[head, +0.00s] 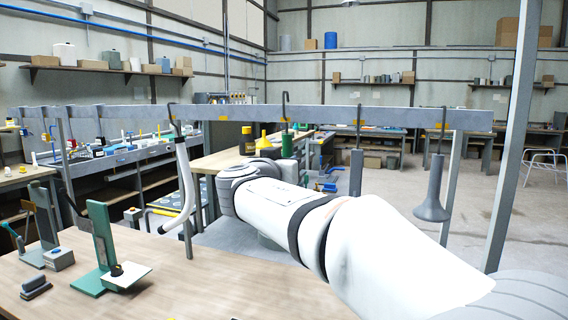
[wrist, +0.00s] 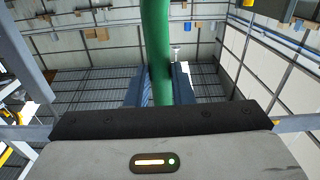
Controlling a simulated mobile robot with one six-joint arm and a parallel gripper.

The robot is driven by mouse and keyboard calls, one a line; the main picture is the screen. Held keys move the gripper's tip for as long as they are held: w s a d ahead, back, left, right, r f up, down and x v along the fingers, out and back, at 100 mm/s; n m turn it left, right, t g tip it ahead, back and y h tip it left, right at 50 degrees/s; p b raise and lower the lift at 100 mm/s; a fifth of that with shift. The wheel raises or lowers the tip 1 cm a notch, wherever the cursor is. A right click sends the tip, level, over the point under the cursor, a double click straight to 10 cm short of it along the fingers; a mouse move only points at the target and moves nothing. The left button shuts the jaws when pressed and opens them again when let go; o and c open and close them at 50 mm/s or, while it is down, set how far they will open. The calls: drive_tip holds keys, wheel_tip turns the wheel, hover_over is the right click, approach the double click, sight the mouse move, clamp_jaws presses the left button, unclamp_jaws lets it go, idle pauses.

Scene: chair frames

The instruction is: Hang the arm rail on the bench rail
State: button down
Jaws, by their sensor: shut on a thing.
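The bench rail (head: 330,117) is a long grey bar running across the head view, with small yellow marks. In the wrist view my gripper (wrist: 160,88) is shut on a green tube (wrist: 156,45), which I take to be the arm rail. In the head view a green piece (head: 287,145) shows just past my wrist, with a dark hook (head: 285,100) above it, its top above the bar. I cannot tell whether the hook rests on the bar. The lower part of the held piece and my fingers are hidden behind my arm in the head view.
A grey cylinder (head: 356,172) and a grey cone-shaped piece (head: 432,195) hang at right. A green stand (head: 103,240) is on the wooden bench (head: 190,285). A grey post (head: 514,140) stands at right.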

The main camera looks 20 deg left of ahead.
drive_tip(key=shift+f+b, duration=1.2)
drive_tip(key=shift+b, duration=0.4)
drive_tip(key=c, duration=1.2)
unclamp_jaws()
drive_tip(key=s+b, duration=0.4)
drive_tip(key=s, duration=0.1)
drive_tip(key=s+b, duration=0.2)
drive_tip(key=s, duration=0.1)
drive_tip(key=shift+d, duration=0.4)
